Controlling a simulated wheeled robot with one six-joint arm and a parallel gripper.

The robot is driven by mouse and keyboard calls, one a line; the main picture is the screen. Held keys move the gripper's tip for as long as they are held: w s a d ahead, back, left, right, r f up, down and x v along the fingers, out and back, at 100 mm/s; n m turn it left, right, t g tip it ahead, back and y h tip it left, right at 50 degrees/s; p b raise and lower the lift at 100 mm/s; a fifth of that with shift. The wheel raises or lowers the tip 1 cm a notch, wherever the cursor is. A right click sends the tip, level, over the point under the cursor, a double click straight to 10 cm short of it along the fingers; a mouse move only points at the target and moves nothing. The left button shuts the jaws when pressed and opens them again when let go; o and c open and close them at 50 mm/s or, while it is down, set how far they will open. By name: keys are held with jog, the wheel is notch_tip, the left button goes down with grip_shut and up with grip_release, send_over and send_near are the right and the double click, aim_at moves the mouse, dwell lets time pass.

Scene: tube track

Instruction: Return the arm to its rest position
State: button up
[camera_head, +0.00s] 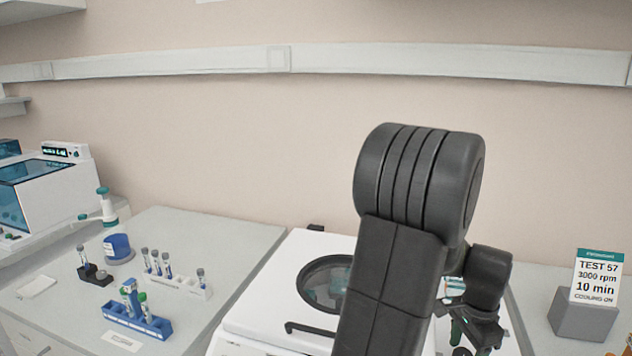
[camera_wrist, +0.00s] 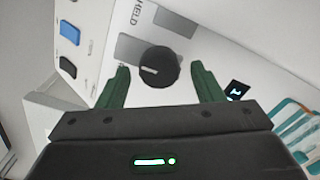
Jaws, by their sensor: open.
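My arm rises in the middle right of the head view, in front of a white centrifuge (camera_head: 262,292) with a round window in its lid. My gripper (camera_head: 462,338) is low at the right of the arm, over the right part of the machine and partly hidden by my own links. In the wrist view my gripper (camera_wrist: 160,78) shows two green fingers spread apart, with nothing held between them. A dark round knob (camera_wrist: 159,67) on a white panel lies beyond the fingertips. I cannot tell whether the fingers touch the panel.
A white device (camera_head: 65,195) is at the far left. A sign block (camera_head: 584,315) reading "TEST 57" stands at right. The wall above is clear below a long rail.

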jog(key=shift+m, duration=1.3)
jog(key=shift+s+a+r, duration=0.1)
